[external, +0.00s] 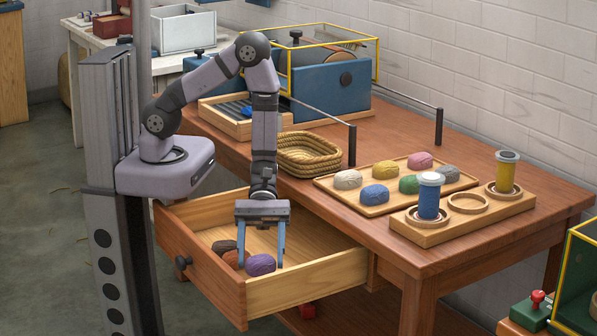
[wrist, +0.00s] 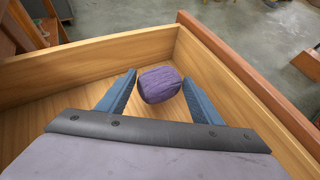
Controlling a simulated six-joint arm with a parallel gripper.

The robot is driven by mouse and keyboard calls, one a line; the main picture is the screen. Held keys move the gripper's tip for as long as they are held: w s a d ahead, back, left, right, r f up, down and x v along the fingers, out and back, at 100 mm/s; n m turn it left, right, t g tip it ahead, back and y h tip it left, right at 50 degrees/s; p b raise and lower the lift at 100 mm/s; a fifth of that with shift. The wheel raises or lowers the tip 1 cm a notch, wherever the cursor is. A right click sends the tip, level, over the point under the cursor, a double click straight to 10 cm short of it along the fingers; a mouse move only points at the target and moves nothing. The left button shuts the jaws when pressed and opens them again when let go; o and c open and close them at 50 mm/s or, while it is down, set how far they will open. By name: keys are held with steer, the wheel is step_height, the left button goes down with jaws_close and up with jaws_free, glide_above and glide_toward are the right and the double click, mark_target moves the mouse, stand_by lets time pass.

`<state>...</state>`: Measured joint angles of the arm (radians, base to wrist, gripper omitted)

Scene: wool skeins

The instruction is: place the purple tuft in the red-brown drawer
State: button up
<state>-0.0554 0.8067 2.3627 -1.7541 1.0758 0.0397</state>
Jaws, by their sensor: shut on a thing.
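The purple tuft (external: 261,265) is between the two blue fingers of my gripper (external: 260,262), inside the open red-brown drawer (external: 207,262). In the wrist view the tuft (wrist: 160,84) shows between the fingertips of my gripper (wrist: 159,86), which are shut on it. It is low in the drawer, near the front corner; I cannot tell whether it touches the floor. The drawer wall (wrist: 90,62) surrounds the tuft in the wrist view.
The drawer's right part is bare. On the table above, a tray (external: 325,183) holds several tufts, a rope basket (external: 309,170) stands left of it, and a wooden ring rack (external: 470,224) with blue and yellow spools stands to the right.

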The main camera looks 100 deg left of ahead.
mark_target(261, 270)
steer(key=shift+f, duration=2)
steer(key=shift+f+b, duration=0.1)
steer(key=shift+b, duration=0.25)
steer(key=shift+f, duration=0.15)
steer(key=o, duration=1)
steer(key=shift+r, duration=0.2)
